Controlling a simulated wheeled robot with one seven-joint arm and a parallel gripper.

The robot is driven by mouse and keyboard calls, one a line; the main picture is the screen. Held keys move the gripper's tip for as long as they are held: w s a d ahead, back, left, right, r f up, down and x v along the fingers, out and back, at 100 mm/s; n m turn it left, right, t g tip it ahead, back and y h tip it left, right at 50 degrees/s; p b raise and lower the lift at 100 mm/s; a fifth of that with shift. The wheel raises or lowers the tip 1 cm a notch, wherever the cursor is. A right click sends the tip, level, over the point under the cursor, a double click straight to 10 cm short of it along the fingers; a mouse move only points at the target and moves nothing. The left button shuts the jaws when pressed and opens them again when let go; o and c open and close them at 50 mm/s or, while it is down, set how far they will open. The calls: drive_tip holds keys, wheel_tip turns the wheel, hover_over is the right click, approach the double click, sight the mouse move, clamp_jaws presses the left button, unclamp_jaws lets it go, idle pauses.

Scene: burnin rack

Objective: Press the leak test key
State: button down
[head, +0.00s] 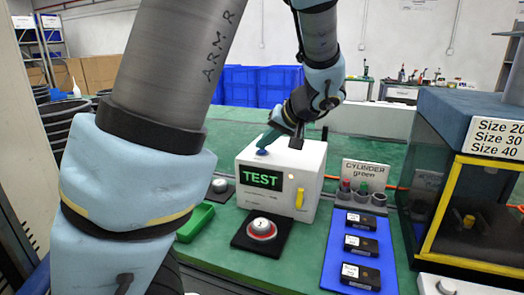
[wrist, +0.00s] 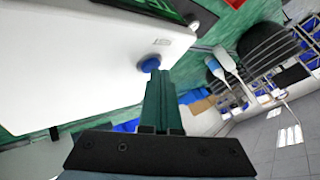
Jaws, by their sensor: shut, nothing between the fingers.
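A white tester box (head: 277,205) with a green TEST display (head: 262,178) stands on the green bench. A round blue key (head: 262,152) sits on its top, near the left edge. In the wrist view the blue key (wrist: 149,64) shows on the white housing (wrist: 80,80), beside a small label too fine to read. My gripper (head: 268,141) is shut and empty, its green fingers pointing down at the key. In the wrist view the fingertips (wrist: 158,74) overlap the key's edge; I cannot tell whether they touch it.
A white button with a red ring (head: 262,228) is on a black pad before the box. A yellow handle (head: 300,197) is on the box's front. A green tray (head: 195,222) is left, a blue tray with black modules (head: 330,275) right, and a yellow-framed cabinet (head: 432,212) farther right.

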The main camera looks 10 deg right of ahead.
sight(264, 155)
idle(0.4)
drive_tip(key=shift+r+p, duration=0.55)
drive_tip(key=shift+r, duration=0.3)
wheel_tip(264, 155, up, 5)
drive_tip(key=p, duration=0.3)
idle(0.5)
drive_tip(key=s+a+f+g+h, duration=0.3)
drive_tip(key=s+a+f, duration=0.2)
drive_tip(key=a, duration=0.3)
drive_tip(key=s+a+f+g+h, duration=0.2)
drive_tip(key=s+a+f, duration=0.4)
drive_tip(key=s+a, duration=0.2)
drive_tip(key=shift+a+f+g+h, duration=0.25)
drive_tip(key=shift+a+g+h, duration=0.15)
drive_tip(key=shift+a, duration=0.05)
